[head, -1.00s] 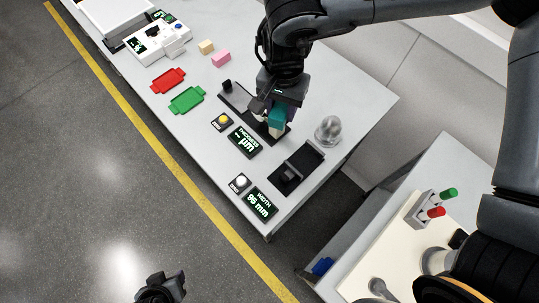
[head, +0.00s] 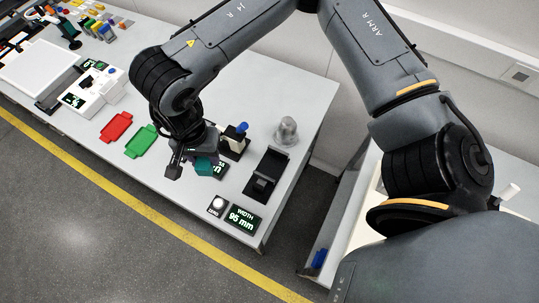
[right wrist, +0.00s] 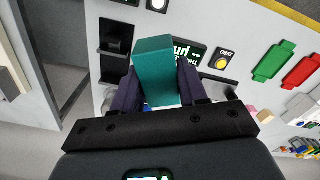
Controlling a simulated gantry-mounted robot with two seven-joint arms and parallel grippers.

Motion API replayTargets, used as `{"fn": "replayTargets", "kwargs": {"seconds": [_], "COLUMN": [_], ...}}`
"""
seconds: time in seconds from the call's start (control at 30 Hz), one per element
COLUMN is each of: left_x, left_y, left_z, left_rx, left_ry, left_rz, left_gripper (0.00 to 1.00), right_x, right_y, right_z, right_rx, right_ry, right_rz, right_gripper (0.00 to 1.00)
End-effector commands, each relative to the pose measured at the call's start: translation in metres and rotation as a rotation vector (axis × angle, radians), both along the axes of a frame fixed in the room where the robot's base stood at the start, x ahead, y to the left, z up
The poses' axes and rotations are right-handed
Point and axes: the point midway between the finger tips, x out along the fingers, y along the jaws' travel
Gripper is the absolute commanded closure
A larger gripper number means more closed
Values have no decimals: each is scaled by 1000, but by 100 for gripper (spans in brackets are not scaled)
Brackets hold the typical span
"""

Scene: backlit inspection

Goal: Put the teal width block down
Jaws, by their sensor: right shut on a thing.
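The teal width block (head: 204,167) is in my right gripper (head: 191,166), held above the table in front of the thickness gauge (head: 234,143). The right wrist view shows the teal block (right wrist: 157,72) between the two dark fingers of the right gripper (right wrist: 156,84), which are shut on its sides. In the head view the block partly covers the thickness display (head: 219,171). The black width gauge (head: 265,176) stands to the right, with nothing seen on it, and its display (head: 240,218) reads 95 mm. My left gripper is out of view.
The green tray (head: 141,141) and red tray (head: 116,127) lie left of the gripper. A white button (head: 217,204) sits beside the width display. A clear dome (head: 286,130) stands behind the width gauge. The table's front edge is close.

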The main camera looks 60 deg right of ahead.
Motion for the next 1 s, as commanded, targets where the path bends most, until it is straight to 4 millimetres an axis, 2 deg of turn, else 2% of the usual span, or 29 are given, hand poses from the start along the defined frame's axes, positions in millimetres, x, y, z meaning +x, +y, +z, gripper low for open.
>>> {"fn": "replayTargets", "kwargs": {"seconds": [0.37,0.5,0.6,0.7,0.93,1.0], "left_x": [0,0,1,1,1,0], "left_y": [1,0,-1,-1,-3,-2], "left_z": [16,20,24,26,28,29], "left_rx": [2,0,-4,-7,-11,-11], "left_ry": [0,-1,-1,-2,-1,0], "left_rz": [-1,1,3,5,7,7], "left_gripper": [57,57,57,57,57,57], "right_x": [-80,-109,-139,-158,-181,-192], "right_y": [-19,-33,-53,-68,-91,-104], "right_z": [-64,-80,-93,-100,-105,-106], "right_rx": [1,1,-3,-5,-4,-9], "right_ry": [10,9,8,6,4,5], "right_rz": [-189,-267,-340,-385,-423,-437], "right_gripper": [95,95,95,95,95,95]}}
